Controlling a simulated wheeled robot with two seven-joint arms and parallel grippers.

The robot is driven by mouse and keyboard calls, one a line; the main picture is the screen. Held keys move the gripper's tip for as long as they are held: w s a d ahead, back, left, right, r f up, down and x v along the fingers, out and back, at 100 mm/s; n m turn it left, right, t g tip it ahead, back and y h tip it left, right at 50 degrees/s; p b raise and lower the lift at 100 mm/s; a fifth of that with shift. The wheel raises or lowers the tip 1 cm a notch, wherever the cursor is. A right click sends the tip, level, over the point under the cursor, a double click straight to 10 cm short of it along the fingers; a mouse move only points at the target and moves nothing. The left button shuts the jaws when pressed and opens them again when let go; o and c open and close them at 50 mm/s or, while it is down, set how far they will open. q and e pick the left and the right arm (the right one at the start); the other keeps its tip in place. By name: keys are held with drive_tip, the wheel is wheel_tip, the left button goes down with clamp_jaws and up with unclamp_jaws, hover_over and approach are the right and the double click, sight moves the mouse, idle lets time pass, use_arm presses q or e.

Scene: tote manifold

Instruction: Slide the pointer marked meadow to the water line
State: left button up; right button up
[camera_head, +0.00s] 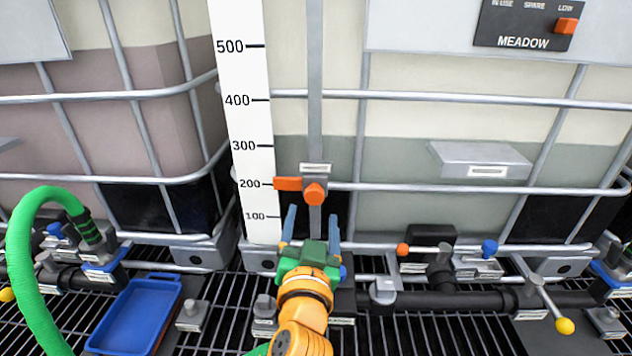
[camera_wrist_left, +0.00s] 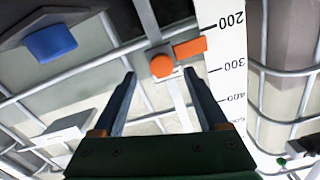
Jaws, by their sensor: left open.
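The pointer (camera_head: 288,184) is an orange tab on a grey slider with a round orange knob (camera_head: 315,193). It sits on a vertical grey rail (camera_head: 315,70), beside the 200 mark of the white scale (camera_head: 240,75). Its small label is too small to read. The water line (camera_head: 410,136), where pale cream meets grey-green in the tote, lies above the pointer, a little above 300. My left gripper (camera_head: 311,225) is open and empty just below the knob. In the left wrist view, the knob (camera_wrist_left: 162,66) appears in line with the gap between the fingertips (camera_wrist_left: 160,76); contact cannot be told.
A panel reading MEADOW (camera_head: 523,41) has an orange switch at LOW. Metal cage bars (camera_head: 440,97) cross the tote, and a grey ledge (camera_head: 480,160) juts out at right. Valves and pipes line the grating below. A blue tray (camera_head: 135,315) and green hose (camera_head: 25,270) are at left.

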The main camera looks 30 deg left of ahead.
sight(314, 196)
use_arm(q)
drive_tip(key=w+a, duration=0.1)
drive_tip(key=w+a+r+p, duration=0.1)
drive_tip(key=w, duration=0.1)
drive_tip(key=shift+w+r, duration=0.1)
drive_tip(key=shift+r, duration=0.05)
drive_tip(key=shift+w+a+f+p, duration=0.3)
drive_tip(key=shift+w+a, duration=0.15)
drive_tip(key=shift+w, duration=0.25)
drive_tip(key=shift+w+f, duration=0.1)
drive_tip(key=shift+w, duration=0.05)
drive_tip(key=shift+s, duration=0.2)
drive_tip(key=c, duration=0.7)
clamp_jaws()
use_arm(e)
drive_tip(key=shift+s+d+r, duration=0.3)
drive_tip(key=shift+s+r, duration=0.2)
drive_tip(key=shift+r, duration=0.25)
use_arm(q)
drive_tip(key=shift+r, duration=0.2)
use_arm(e)
drive_tip(key=shift+r, duration=0.1)
